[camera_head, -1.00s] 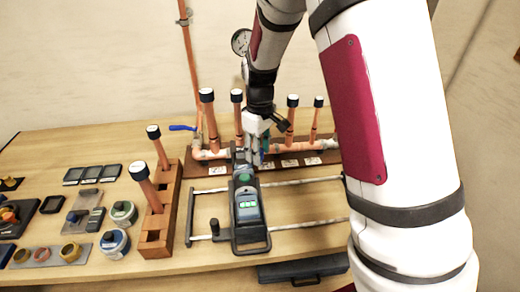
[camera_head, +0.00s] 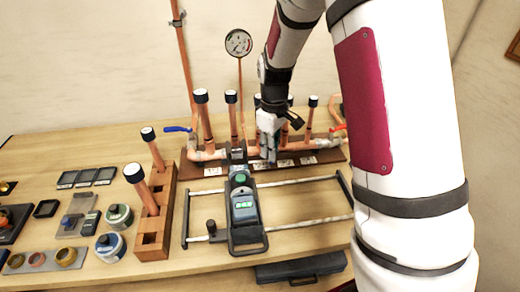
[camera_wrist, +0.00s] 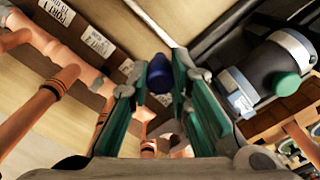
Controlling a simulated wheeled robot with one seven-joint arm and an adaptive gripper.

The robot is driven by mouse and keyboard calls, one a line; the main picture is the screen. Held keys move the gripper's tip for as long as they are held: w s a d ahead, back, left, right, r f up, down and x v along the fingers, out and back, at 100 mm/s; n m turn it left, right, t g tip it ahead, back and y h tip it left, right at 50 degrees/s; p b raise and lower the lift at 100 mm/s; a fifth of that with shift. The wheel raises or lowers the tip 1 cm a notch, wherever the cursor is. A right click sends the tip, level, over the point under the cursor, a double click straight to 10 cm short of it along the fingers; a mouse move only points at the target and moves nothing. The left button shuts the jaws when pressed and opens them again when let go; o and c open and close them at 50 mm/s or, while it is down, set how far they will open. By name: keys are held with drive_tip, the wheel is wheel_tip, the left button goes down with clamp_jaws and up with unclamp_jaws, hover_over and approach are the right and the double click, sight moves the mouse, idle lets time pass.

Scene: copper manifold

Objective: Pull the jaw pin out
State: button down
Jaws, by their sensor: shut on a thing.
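The press tool (camera_head: 243,207), dark and grey with a green button and a lit green display, lies on a metal-railed frame; its jaw end (camera_head: 238,157) points to the back. It also shows at the right of the wrist view (camera_wrist: 268,68). My gripper (camera_head: 268,150) is just right of the jaw end, in front of the copper manifold. In the wrist view its green-padded fingers (camera_wrist: 158,80) are shut on a small dark blue piece, the jaw pin (camera_wrist: 160,72) by its look. The pin's lower part and its hole are hidden or too small to tell.
Copper stubs with black caps (camera_head: 205,118) and a dial gauge (camera_head: 238,43) rise close behind my gripper. A wooden rack with pipes (camera_head: 155,240) stands left of the tool. Several tins and rings lie further left. The bench right of the tool body, between the rails, is clear.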

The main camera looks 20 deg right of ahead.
drive_tip(key=shift+d, duration=0.3)
drive_tip(key=c, duration=1.5)
unclamp_jaws()
drive_tip(key=shift+o, duration=0.2)
wheel_tip(320, 180, up, 12)
drive_tip(key=shift+s+r, duration=0.1)
